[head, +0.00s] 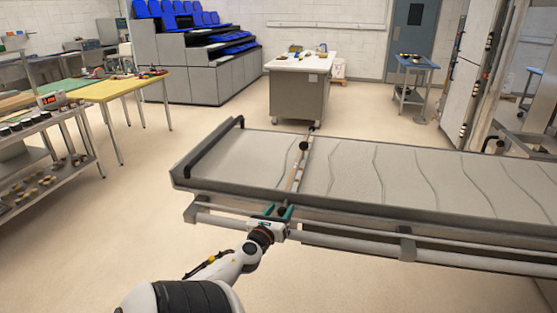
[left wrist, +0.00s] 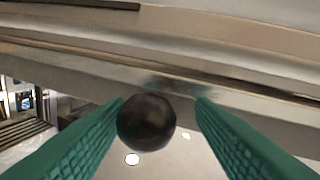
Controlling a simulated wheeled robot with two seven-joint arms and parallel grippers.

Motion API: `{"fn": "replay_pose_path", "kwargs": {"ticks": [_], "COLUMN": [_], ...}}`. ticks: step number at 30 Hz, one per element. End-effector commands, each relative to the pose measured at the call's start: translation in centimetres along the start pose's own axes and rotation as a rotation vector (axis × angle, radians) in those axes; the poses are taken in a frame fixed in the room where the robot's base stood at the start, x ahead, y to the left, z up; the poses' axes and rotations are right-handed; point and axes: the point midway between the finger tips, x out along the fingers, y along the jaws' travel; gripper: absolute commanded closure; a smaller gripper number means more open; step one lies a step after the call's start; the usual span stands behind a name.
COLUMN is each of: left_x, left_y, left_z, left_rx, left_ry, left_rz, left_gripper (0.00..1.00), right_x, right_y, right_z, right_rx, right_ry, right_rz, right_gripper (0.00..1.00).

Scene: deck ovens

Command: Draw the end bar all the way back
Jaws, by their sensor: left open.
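A long loader with a pale cloth belt (head: 400,175) crosses the right half of the head view. A thin bar (head: 297,170), seemingly the end bar, lies across it, with a dark knob (head: 304,145) toward its far side. My left gripper (head: 279,211) is at the loader's near edge, by the bar's near end. In the left wrist view, a black ball knob (left wrist: 147,121) shows between its green open fingers, nearer the left finger; contact cannot be told. My right gripper is out of view.
A metal rail (head: 340,246) runs along the loader's near side, close to my left arm. A yellow table (head: 125,88) and a shelf rack (head: 45,160) stand left. A white-topped cabinet (head: 298,90) stands behind. The floor at left is clear.

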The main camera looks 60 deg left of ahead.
Motion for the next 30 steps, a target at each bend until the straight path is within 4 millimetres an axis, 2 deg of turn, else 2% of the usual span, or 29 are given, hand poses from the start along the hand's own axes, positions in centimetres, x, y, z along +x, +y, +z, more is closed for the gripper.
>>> {"fn": "replay_pose_path", "kwargs": {"ticks": [5, 15, 19, 24, 30], "left_x": [-1.4, -8.4, -10.5, -11.9, -12.1], "left_y": [0.0, -0.3, -0.4, -0.4, -0.3], "left_z": [0.2, 0.4, 0.3, 0.1, -0.1], "left_rx": [-0.001, -0.001, -0.001, -0.001, -0.001], "left_ry": [-0.003, -0.002, -0.001, 0.001, 0.001], "left_rz": [0.001, -0.003, -0.004, -0.004, -0.004], "left_gripper": [0.5, 0.5, 0.5, 0.5, 0.5], "right_x": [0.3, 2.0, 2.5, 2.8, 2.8], "right_y": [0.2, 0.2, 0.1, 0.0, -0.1], "right_z": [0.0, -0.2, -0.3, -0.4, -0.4], "right_rx": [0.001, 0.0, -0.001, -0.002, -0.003], "right_ry": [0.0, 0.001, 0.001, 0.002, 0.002], "right_rz": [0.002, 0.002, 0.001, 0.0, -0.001], "right_gripper": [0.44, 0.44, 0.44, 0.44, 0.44]}}
